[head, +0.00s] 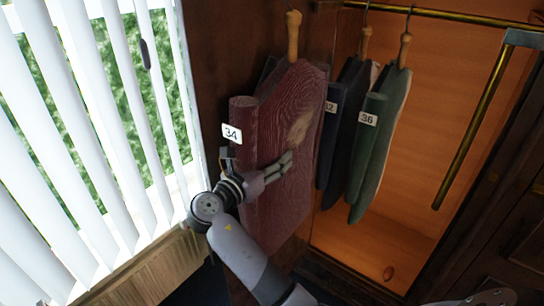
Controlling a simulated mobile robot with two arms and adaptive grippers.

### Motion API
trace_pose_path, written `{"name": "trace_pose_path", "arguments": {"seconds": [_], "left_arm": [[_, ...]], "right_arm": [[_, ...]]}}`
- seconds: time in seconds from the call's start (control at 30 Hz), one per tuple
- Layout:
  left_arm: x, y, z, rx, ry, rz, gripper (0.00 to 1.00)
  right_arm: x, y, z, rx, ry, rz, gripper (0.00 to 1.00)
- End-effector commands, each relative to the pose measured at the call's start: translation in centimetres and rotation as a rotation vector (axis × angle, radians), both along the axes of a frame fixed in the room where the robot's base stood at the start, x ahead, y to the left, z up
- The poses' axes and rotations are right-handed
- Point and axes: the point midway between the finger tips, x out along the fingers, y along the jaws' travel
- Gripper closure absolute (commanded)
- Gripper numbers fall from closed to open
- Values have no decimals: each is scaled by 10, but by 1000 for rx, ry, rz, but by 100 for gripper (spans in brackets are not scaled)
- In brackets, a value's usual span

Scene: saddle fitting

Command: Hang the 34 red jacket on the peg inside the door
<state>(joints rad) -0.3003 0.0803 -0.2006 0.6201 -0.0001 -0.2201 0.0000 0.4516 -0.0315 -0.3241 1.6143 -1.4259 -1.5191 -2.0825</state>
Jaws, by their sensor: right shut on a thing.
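The red jacket (290,110), with a white tag reading 34 (231,133), is upright at the middle of the head view. A wooden hanger (293,35) rises from its top, and its hook runs to the picture's upper edge, so what it hangs on is not clear. My right gripper (258,168) is shut on the red jacket at its lower left part, with grey fingers lying across the front. My left gripper is not in view. I cannot make out the peg inside the door.
Right of the red jacket, a dark blue jacket (330,140) and a green jacket tagged 36 (376,140) hang from a brass rail (440,16) in the lit wardrobe (430,100). A brass bar (470,132) slants at right. White blinds (70,140) cover the left.

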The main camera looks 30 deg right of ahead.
Motion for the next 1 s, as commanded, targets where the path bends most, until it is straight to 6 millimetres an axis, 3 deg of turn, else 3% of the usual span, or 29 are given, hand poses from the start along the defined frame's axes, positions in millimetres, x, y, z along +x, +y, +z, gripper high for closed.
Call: {"name": "trace_pose_path", "arguments": {"seconds": [0.1, 0.13, 0.47, 0.8, 1.0], "left_arm": [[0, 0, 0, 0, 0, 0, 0], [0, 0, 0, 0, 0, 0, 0], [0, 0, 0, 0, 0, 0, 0], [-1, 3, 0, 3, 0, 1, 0], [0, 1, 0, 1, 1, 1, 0]], "right_arm": [[0, 0, 2, -3, -3, 0, 100], [0, 0, 2, -3, -3, 0, 49], [0, 0, 1, -1, -1, 0, 27], [-1, 2, -2, 2, 3, 1, 26], [-11, 25, -2, 4, 2, 2, 26]]}}
